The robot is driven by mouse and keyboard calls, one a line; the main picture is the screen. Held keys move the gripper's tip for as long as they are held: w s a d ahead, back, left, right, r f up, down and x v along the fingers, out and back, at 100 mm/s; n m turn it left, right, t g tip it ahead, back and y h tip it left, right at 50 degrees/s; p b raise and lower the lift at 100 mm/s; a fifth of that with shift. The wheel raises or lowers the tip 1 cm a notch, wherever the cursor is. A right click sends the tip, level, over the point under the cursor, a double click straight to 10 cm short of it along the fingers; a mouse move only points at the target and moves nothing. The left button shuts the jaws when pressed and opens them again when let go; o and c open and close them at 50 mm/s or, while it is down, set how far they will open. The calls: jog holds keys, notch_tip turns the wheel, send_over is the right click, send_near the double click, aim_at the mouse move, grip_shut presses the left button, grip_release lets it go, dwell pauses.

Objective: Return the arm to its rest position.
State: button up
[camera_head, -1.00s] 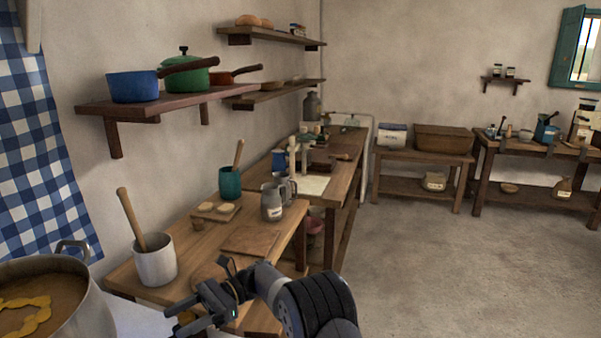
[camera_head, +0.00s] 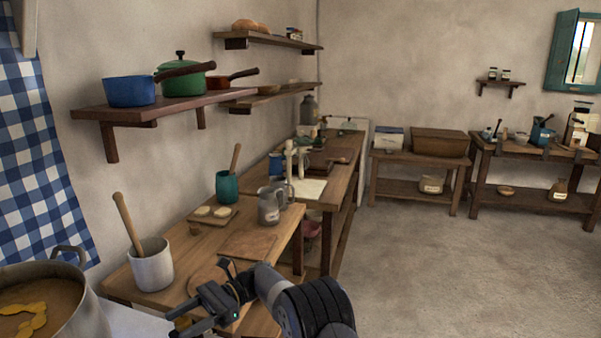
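My gripper (camera_head: 192,312) is at the bottom centre of the head view, at the end of my dark arm. It hovers over or beside the near end of the wooden worktable (camera_head: 187,250), close to a round wooden board (camera_head: 207,280). I see no object between its fingers, but the fingers are small and dark, and I cannot tell how far apart they are. The arm is bent, with its thick black joint at the bottom edge of the picture.
A large pot (camera_head: 85,312) stands at lower left. A white crock (camera_head: 152,268) with a wooden handle, a grey jug (camera_head: 269,207) and a teal cup (camera_head: 227,187) stand on the worktable. The floor (camera_head: 440,270) at right is clear.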

jog(key=v, duration=0.6)
jog(key=x, duration=0.6)
jog(key=shift+s+a+r, duration=0.1)
jog(key=shift+s+a, duration=0.15)
jog(key=shift+s, duration=0.1)
jog(key=shift+a+f+t+b, duration=0.1)
jog(key=shift+f+t+b, duration=0.1)
jog(key=shift+t+b, duration=0.1)
jog(key=m+t+y+b, duration=0.2)
jog(key=m+t, duration=0.1)
jog(key=t, duration=0.1)
jog(key=m+t+y+b, duration=0.2)
jog(key=m+t+b, duration=0.1)
jog(key=t, duration=0.1)
jog(key=shift+y, duration=0.3)
jog(key=m+t+b, duration=0.3)
jog(key=t, duration=0.2)
jog(key=shift+m+t, duration=0.3)
jog(key=shift+m, duration=0.1)
jog(key=m+t+h+b, duration=0.1)
jog(key=m+t+b, duration=0.2)
jog(key=t, duration=0.3)
jog(key=shift+m, duration=0.5)
jog(key=v, duration=1)
jog(key=shift+s+d+r, duration=0.15)
jog(key=shift+d+r, duration=0.05)
jog(key=shift+d, duration=0.15)
